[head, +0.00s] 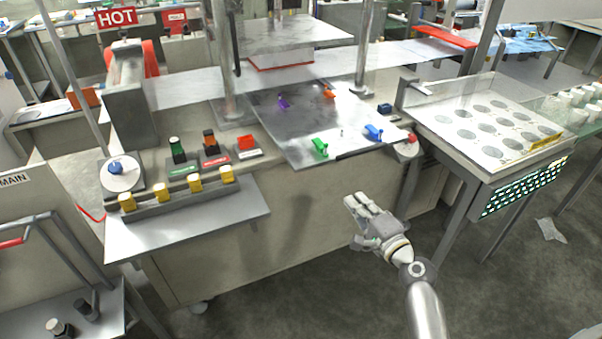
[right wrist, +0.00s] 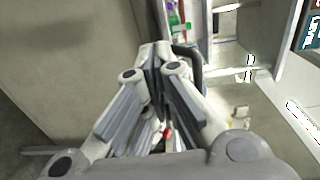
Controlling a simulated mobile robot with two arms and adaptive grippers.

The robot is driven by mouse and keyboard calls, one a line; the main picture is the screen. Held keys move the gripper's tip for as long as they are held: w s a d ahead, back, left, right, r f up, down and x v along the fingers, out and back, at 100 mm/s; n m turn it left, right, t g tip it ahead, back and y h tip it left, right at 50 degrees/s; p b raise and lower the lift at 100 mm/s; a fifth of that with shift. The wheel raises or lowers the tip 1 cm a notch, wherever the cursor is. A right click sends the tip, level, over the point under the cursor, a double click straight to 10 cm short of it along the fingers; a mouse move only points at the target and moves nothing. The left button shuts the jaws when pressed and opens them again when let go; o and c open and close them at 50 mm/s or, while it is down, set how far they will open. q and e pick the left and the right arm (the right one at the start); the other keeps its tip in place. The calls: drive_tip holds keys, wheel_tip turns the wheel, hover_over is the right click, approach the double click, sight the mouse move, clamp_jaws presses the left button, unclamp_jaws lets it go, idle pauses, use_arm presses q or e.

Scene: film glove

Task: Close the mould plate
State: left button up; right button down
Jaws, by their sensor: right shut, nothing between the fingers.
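A shiny grey metal plate (head: 290,128), probably the mould plate, lies flat on the bench under the press in the head view. Purple (head: 283,103), orange (head: 329,94), green (head: 319,147) and blue (head: 373,132) clamps sit near its edges. I cannot tell whether it is one plate or a closed pair. My right gripper (head: 356,204) is shut and empty in front of the bench, apart from the plate and nearer to me. Its fingers also show together in the right wrist view (right wrist: 164,52). My left gripper is not in view.
The upper press plate (head: 285,36) hangs above between metal posts (head: 365,45). Buttons and yellow knobs (head: 195,183) line the bench's left front. A table with round discs (head: 485,122) stands at the right. The floor (head: 290,300) before the bench is clear.

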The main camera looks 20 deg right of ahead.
drive_tip(key=r, duration=0.1)
drive_tip(key=p, duration=0.2)
approach(326, 162)
drive_tip(key=w, duration=0.6)
drive_tip(key=shift+a, duration=0.3)
drive_tip(key=shift+w, duration=0.65)
